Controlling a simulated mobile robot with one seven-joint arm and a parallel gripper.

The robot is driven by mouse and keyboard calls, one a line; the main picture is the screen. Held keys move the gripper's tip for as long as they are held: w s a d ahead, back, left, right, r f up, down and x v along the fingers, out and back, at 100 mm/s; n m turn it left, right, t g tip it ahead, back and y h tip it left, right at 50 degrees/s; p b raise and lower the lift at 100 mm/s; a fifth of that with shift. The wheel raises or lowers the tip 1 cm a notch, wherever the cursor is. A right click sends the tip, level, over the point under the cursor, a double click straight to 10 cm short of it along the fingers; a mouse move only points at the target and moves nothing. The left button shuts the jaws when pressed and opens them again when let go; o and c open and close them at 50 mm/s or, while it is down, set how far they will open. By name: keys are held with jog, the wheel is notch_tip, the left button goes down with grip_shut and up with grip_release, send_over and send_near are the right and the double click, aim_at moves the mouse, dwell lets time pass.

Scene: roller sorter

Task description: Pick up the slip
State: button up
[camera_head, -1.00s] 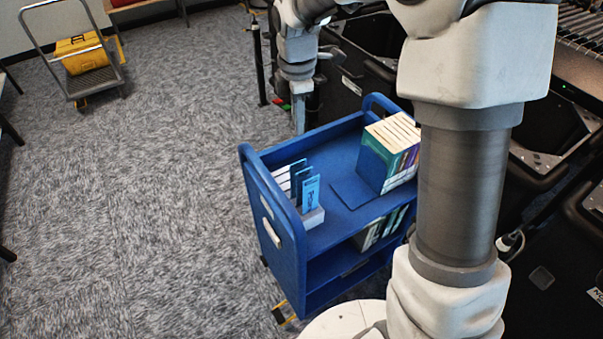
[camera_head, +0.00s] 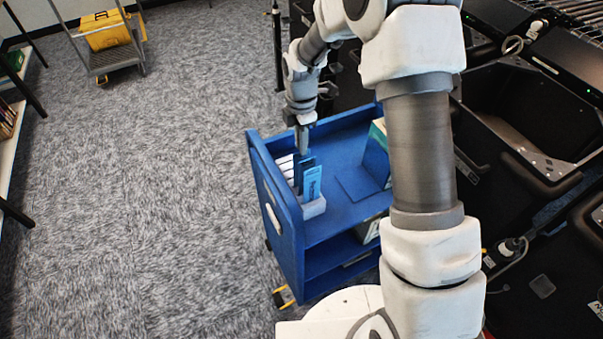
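Several slips stand upright in a small pale holder (camera_head: 314,208) at the left end of the blue cart's top. A light blue slip with dark print (camera_head: 312,183) is at the front. A darker blue slip (camera_head: 304,165) stands behind it, and white slips (camera_head: 284,169) show to the left. My gripper (camera_head: 302,148) points down just above and behind the blue slips. Its fingertips overlap the top of the darker slip in the view. I cannot tell whether they touch a slip or how wide apart they are.
The blue cart (camera_head: 282,228) has raised ends and a lower shelf. Books (camera_head: 377,150) stand on its top to the right, partly hidden by my arm. Black bins (camera_head: 530,110) line the right. A trolley with a yellow case (camera_head: 105,30) stands far left. The carpet on the left is clear.

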jog(key=shift+s+f+p, duration=0.2)
jog(key=shift+f+p, duration=0.3)
jog(key=shift+f, duration=3.3)
grip_shut()
